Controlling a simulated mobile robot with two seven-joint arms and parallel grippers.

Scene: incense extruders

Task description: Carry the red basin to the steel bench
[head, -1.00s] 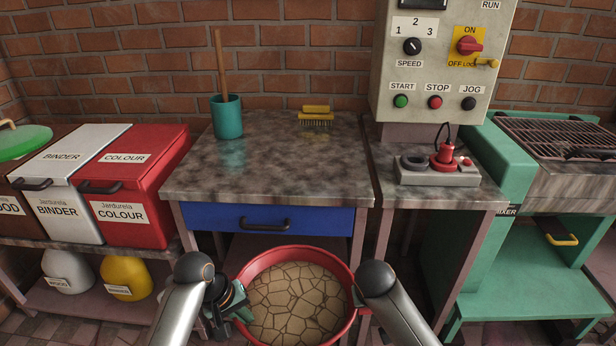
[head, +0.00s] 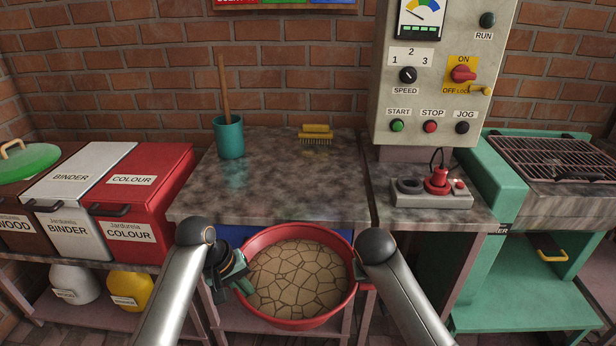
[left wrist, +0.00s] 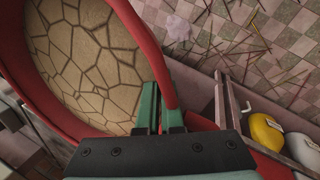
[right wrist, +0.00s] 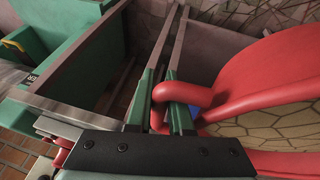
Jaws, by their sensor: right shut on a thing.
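The red basin (head: 243,307), filled with a tan, cracked mass, is held level between my two arms. In the head view it is in front of the bench with the mottled grey metal top (head: 270,190), its far rim just below the bench's front edge. My left gripper (head: 243,279) is at the basin's left side; in the left wrist view its fingers (left wrist: 160,108) are closed at the red rim. My right gripper's fingers (right wrist: 173,100) are shut on the red side handle in the right wrist view; my arm mostly hides this in the head view.
A teal cup with a stick (head: 229,140) and a yellow brush (head: 316,134) stand at the back of the bench top; its front and middle are clear. A red-plugged socket block (head: 432,192) is to the right. Lidded bins (head: 140,190) are to the left.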

